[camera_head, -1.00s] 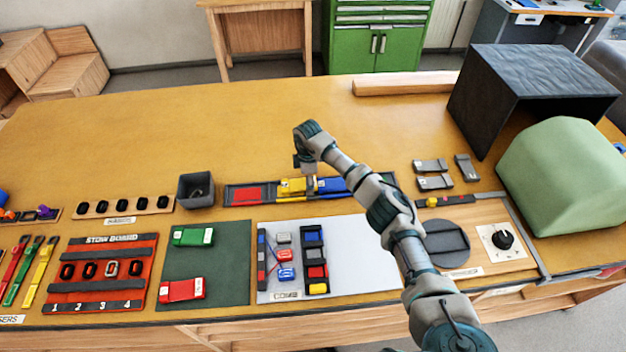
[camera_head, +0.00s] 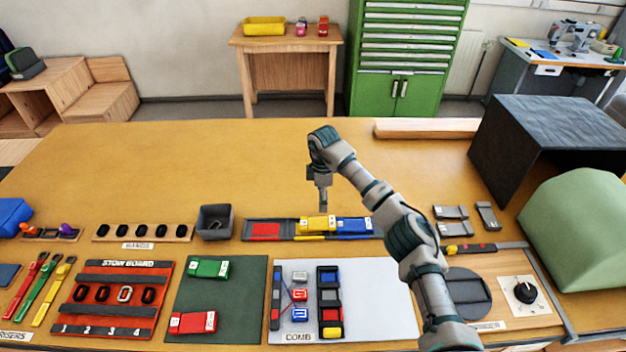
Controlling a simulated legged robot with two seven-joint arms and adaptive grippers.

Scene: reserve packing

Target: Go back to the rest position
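My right arm comes in from the lower right and reaches over the table (camera_head: 200,160). Its gripper (camera_head: 323,207) points down just above or behind the yellow block (camera_head: 316,225) in the long dark tray (camera_head: 284,238). No object shows in it; its fingers are too small and edge-on to tell whether they are open or shut. A red block (camera_head: 265,230) lies left of the yellow one and a blue block (camera_head: 354,227) right of it. My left gripper is not in view.
A dark grey bin (camera_head: 215,222) stands left of the tray. The stow board (camera_head: 110,300), green mat (camera_head: 245,300) and white comb board (camera_head: 380,310) lie in front. A black shelter (camera_head: 545,130) and green hump (camera_head: 580,230) stand right. The table's back middle is clear.

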